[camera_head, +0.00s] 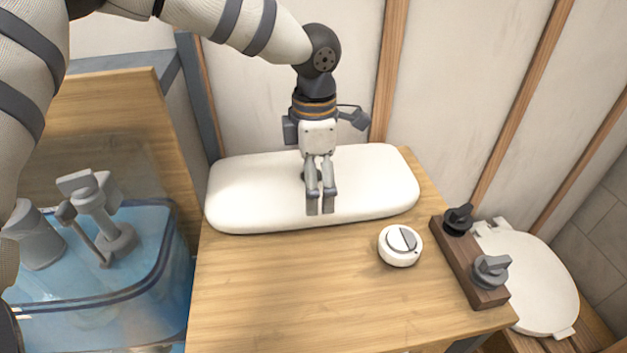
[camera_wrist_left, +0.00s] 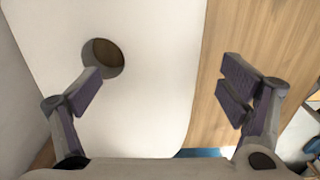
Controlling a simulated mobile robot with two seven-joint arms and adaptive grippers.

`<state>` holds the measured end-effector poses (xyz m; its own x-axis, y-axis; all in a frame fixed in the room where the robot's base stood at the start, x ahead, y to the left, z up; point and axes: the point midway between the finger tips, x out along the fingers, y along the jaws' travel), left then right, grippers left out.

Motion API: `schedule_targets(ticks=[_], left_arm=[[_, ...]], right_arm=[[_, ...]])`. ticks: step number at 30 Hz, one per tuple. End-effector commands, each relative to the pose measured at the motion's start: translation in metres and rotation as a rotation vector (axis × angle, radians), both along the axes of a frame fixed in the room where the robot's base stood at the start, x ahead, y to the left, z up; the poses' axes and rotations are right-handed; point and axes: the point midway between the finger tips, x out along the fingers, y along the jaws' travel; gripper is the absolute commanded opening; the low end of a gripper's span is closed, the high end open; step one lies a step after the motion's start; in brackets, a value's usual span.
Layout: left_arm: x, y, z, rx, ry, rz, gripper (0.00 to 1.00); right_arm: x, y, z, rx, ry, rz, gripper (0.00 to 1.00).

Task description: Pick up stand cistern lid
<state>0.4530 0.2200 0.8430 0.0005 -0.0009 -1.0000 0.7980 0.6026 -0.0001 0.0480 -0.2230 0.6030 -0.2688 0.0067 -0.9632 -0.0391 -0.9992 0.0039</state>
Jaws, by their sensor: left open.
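The cistern lid (camera_head: 245,195) is a long white slab with rounded corners. It lies flat along the back of the wooden table. In the left wrist view, the lid (camera_wrist_left: 155,100) has a round hole at the upper left; in the head view the hole is mostly hidden behind the fingers. My left gripper (camera_head: 320,198) points down over the middle of the lid, near its front edge. In the left wrist view, the left gripper (camera_wrist_left: 163,85) is open and empty, one finger over the lid and the other over bare wood. I cannot tell whether it touches the lid.
A white round flush button (camera_head: 400,246) sits on the wooden table (camera_head: 290,290), right of centre. A dark wood block (camera_head: 468,262) with two knobs lies at the right edge. Beyond is a white toilet seat (camera_head: 540,285). A blue-water basin (camera_head: 110,290) is at left. The table front is clear.

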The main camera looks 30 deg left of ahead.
Motion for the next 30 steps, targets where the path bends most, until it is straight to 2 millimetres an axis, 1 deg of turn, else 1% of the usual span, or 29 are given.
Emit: schedule_targets(ticks=[1, 3, 6, 9, 14, 15, 17, 18, 20, 21, 23, 24, 25, 30], left_arm=[[-0.001, -0.003, -0.011, 0.003, 0.006, -0.003, 0.9], [-0.002, -0.006, -0.025, 0.004, 0.005, -0.002, 0.9], [-0.001, -0.006, -0.039, 0.002, 0.004, -0.001, 0.9], [-0.001, -0.006, -0.044, 0.001, 0.002, 0.0, 0.9], [-0.001, -0.006, -0.043, 0.001, 0.001, 0.0, 0.9], [-0.001, -0.006, -0.043, 0.001, 0.001, 0.0, 0.81], [0.0, -0.006, -0.043, 0.001, 0.001, 0.0, 0.67], [0.0, -0.006, -0.043, 0.001, 0.001, 0.0, 0.58], [-0.001, -0.006, -0.043, 0.001, 0.001, 0.0, 0.45], [-0.001, -0.006, -0.043, 0.001, 0.001, 0.0, 0.36], [-0.001, -0.006, -0.043, 0.001, 0.001, 0.0, 0.22], [-0.001, -0.006, -0.043, 0.001, 0.001, 0.0, 0.13], [-0.001, -0.006, -0.043, 0.001, 0.001, 0.0, 0.06], [0.001, -0.006, -0.042, 0.0, -0.002, -0.001, 0.05]], right_arm=[[0.0, 0.0, 0.0, 0.0, 0.001, 0.0, 0.4], [0.0, 0.0, -0.001, 0.0, 0.001, 0.0, 0.4], [-0.001, 0.0, -0.002, 0.0, 0.005, 0.0, 0.4], [-0.001, 0.0, -0.002, 0.0, 0.005, 0.0, 0.4], [-0.001, 0.0, -0.002, 0.0, 0.004, 0.0, 0.4], [-0.001, 0.0, -0.002, 0.0, 0.004, 0.0, 0.4], [-0.001, 0.0, -0.002, 0.0, 0.004, 0.0, 0.4], [-0.001, 0.0, -0.002, 0.0, 0.004, 0.0, 0.4], [-0.001, 0.0, -0.002, 0.0, 0.004, 0.0, 0.4], [-0.001, 0.0, -0.002, 0.0, 0.004, 0.0, 0.4], [-0.001, 0.0, -0.002, 0.0, 0.004, 0.0, 0.4], [-0.001, 0.0, -0.002, 0.0, 0.004, 0.0, 0.4], [-0.001, 0.0, -0.002, 0.0, 0.004, 0.0, 0.4], [-0.001, 0.0, -0.002, 0.0, 0.004, 0.0, 0.4]])
